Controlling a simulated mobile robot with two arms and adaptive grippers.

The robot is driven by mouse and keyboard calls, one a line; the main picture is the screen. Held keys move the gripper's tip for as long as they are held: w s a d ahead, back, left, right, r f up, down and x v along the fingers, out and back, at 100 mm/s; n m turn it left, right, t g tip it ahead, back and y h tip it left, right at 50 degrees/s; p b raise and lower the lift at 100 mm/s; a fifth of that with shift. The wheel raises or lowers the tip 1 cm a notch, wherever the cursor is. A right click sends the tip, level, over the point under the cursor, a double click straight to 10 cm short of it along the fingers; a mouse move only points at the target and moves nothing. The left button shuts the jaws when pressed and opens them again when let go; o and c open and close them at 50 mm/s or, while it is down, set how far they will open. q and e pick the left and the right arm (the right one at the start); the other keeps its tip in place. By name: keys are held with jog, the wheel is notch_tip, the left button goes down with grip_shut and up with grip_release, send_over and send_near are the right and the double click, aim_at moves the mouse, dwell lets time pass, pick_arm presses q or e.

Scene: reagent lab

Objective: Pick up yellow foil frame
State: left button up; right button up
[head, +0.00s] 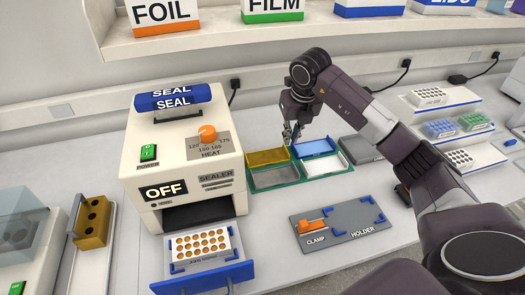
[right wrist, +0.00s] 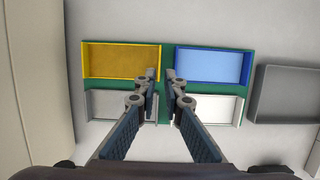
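The yellow foil frame (head: 268,157) lies in the back left place of a green rack (head: 276,187) on the bench. It also shows in the right wrist view (right wrist: 120,62), at upper left. My right gripper (head: 292,137) is above the rack, near the yellow frame's right end and the gap to the blue frame. In the right wrist view its two fingers (right wrist: 162,82) are apart with nothing between them; the left fingertip overlaps the yellow frame's right edge. My left gripper is not in view.
The blue frame (head: 316,148), a grey frame (head: 275,178) and a white frame (head: 325,164) share the rack. A dark grey tray (head: 360,150) stands to the right. The sealer (head: 185,150) stands close on the left. The holder plate (head: 345,220) is in front.

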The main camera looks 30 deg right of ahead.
aim_at(286, 149)
jog(key=p+x, duration=0.1)
jog(key=x, duration=0.2)
jog(key=shift+a+p, duration=0.1)
jog(key=shift+p, duration=0.3)
jog(key=shift+x, duration=1.65)
jog(key=shift+w+r, duration=0.1)
jog(key=shift+w, duration=0.05)
grip_shut()
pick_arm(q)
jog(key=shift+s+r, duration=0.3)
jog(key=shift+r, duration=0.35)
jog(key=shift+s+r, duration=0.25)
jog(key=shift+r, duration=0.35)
